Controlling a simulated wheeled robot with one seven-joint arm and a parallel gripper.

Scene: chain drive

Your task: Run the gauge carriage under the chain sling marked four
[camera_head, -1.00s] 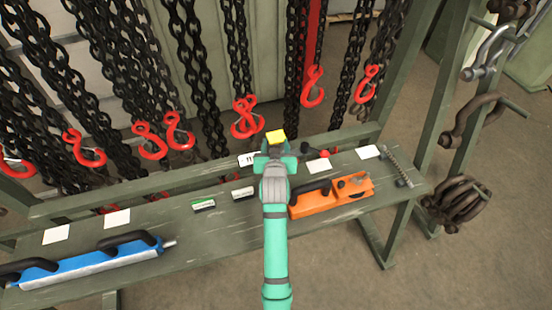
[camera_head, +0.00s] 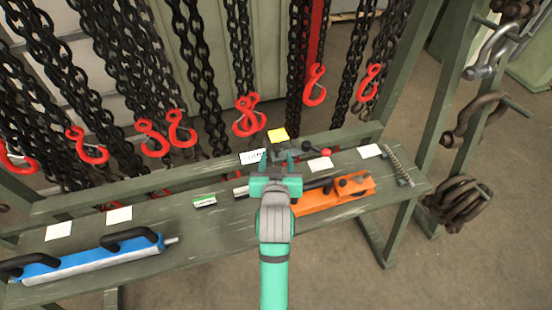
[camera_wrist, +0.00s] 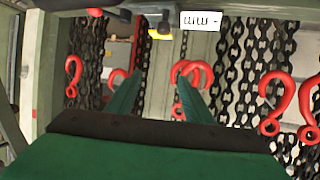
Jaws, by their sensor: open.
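A small dark carriage with a yellow top (camera_head: 277,135) sits at the back edge of the bench, with a red-knobbed lever (camera_head: 325,153) to its right. I take it for the gauge carriage. Its yellow part (camera_wrist: 158,34) also shows in the wrist view. My gripper (camera_head: 277,162) is open and empty, just in front of the carriage. Its fingers (camera_wrist: 157,85) are apart, with nothing between them. Chain slings with red hooks hang behind the bench; one double hook (camera_head: 248,116) is behind and left of the carriage. A white card with dark strokes (camera_head: 252,157) lies beside it; I cannot tell which sling is marked four.
An orange tool (camera_head: 335,194) lies right of my gripper, and a blue bar with black handles (camera_head: 85,260) lies at the left. A green-and-white block (camera_head: 204,201) and blank white cards (camera_head: 118,215) lie on the bench (camera_head: 165,225). Shackles (camera_head: 470,120) hang on the right-hand frame.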

